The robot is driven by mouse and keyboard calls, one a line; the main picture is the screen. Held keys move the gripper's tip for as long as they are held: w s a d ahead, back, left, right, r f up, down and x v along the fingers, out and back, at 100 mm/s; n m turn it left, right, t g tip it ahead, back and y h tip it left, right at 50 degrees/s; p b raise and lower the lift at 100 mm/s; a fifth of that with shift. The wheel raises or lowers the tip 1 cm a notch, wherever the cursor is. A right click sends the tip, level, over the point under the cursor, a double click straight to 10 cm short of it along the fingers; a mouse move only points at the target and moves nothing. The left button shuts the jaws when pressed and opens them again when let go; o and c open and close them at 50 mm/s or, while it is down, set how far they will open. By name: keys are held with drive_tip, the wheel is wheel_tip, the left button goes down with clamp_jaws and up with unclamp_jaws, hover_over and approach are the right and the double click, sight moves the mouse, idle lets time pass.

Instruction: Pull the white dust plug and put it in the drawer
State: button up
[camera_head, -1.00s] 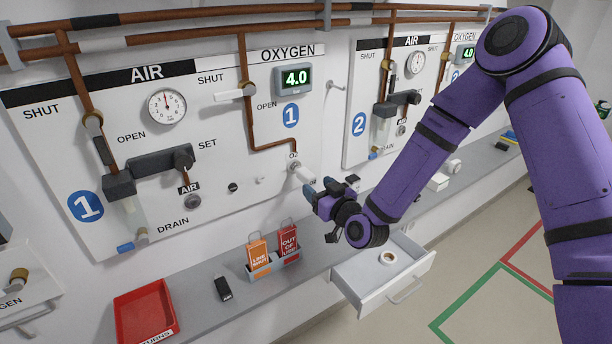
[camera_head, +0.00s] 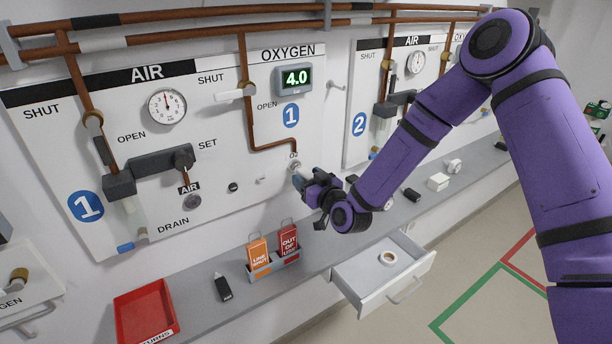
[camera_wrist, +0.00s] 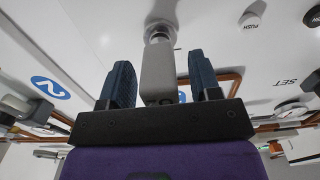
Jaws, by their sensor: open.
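The white dust plug (camera_wrist: 158,78) sticks out of the O2 outlet on the panel. In the wrist view it stands between the two blue fingers of my gripper (camera_wrist: 160,68), with gaps at both sides. My gripper is open. In the head view my gripper (camera_head: 299,182) is at the outlet below the O2 label, and its fingers mostly cover the plug. The drawer (camera_head: 362,272) stands pulled open under the counter, below and to the right of my gripper. A small pale ring-shaped item (camera_head: 388,258) lies in it.
A rack (camera_head: 262,269) with an orange and a red tag stands on the counter below the panel. A black device (camera_head: 222,288) and a red tray (camera_head: 146,312) lie further left.

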clamp_jaws()
drive_tip(key=shift+v, duration=1.2)
idle(1.1)
drive_tip(key=v, duration=0.6)
drive_tip(key=shift+s+d, duration=0.2)
drive_tip(key=shift+s, duration=0.15)
idle(1.1)
